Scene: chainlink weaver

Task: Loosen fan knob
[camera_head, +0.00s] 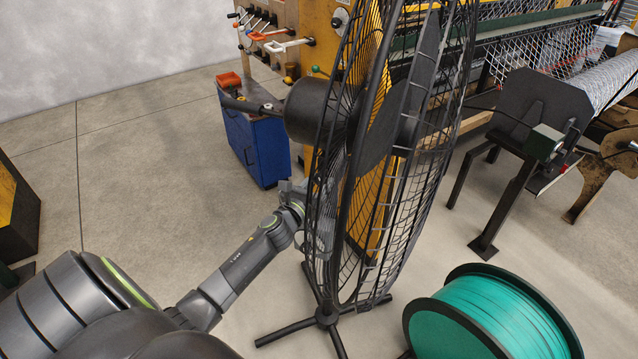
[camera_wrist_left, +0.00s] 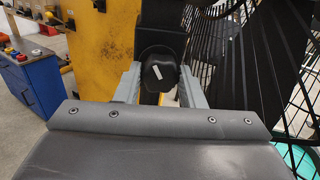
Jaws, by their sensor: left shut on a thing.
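The black fan (camera_head: 345,150) stands in the middle of the head view, with a wire cage, a round motor housing (camera_head: 305,110) and a dark pole on splayed feet. My left gripper (camera_head: 316,205) reaches in from the left beside the pole, partly hidden by the cage wires. In the left wrist view, the black fan knob (camera_wrist_left: 158,72) with a white mark sits between the two grey fingers of my left gripper (camera_wrist_left: 158,90), which is shut on it. In the head view the knob is hidden. My right gripper is not in view.
A teal spool (camera_head: 485,320) lies at the lower right. A blue cabinet (camera_head: 258,150) stands behind the fan, beside a yellow machine panel (camera_head: 318,40). A black metal stand (camera_head: 495,200) is to the right.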

